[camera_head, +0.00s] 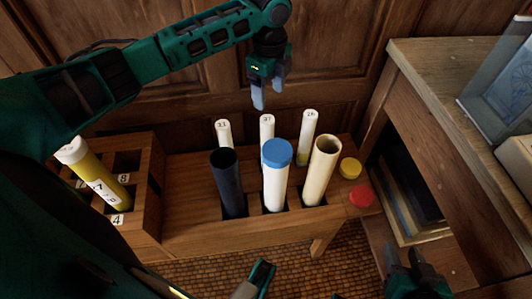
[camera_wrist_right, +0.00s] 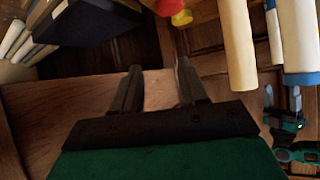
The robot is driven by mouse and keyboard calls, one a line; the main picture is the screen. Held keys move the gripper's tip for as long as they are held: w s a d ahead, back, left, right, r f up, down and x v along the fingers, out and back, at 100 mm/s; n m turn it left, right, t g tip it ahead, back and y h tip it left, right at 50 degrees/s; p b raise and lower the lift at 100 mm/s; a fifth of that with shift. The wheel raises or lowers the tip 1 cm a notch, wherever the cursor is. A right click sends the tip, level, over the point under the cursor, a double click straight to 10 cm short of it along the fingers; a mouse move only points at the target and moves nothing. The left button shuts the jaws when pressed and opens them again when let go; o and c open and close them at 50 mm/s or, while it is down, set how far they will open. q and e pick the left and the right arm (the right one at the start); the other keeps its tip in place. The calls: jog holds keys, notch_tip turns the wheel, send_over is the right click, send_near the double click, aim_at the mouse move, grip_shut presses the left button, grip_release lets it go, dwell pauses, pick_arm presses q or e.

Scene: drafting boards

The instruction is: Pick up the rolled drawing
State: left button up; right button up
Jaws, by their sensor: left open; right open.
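Three pale rolls with number labels stand at the back of a wooden rack (camera_head: 185,185): left roll (camera_head: 224,134), middle roll (camera_head: 267,128), right roll (camera_head: 306,135). In front stand a dark tube (camera_head: 228,185), a white tube with a blue cap (camera_head: 276,180) and an open cream tube (camera_head: 320,170). A yellow roll with a white end (camera_head: 98,175) leans in the numbered box at left. My left gripper (camera_head: 267,95) is open and empty, above and behind the middle roll. My right gripper (camera_wrist_right: 157,82) is open and empty, apart from the cream tube (camera_wrist_right: 238,45).
A yellow cap (camera_head: 350,168) and a red cap (camera_head: 361,195) lie at the rack's right end. A wooden desk (camera_head: 440,75) with shelved boards stands at right. Wood panelling (camera_head: 180,105) closes off the back. A numbered pigeonhole box (camera_head: 148,195) stands at left.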

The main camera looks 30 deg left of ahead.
aim_at(268, 120)
pick_arm(q)
notch_tip(268, 120, down, 7)
jog(key=shift+s+d+r+b, duration=0.1)
jog(key=shift+r+b, duration=0.05)
jog(key=shift+b, duration=0.8)
notch_tip(268, 120, down, 5)
jog(key=shift+s+r+b, duration=0.1)
jog(key=shift+s+b, duration=0.05)
jog(key=shift+b, duration=1)
jog(key=shift+f, duration=0.25)
jog(key=shift+r, duration=0.1)
grip_shut()
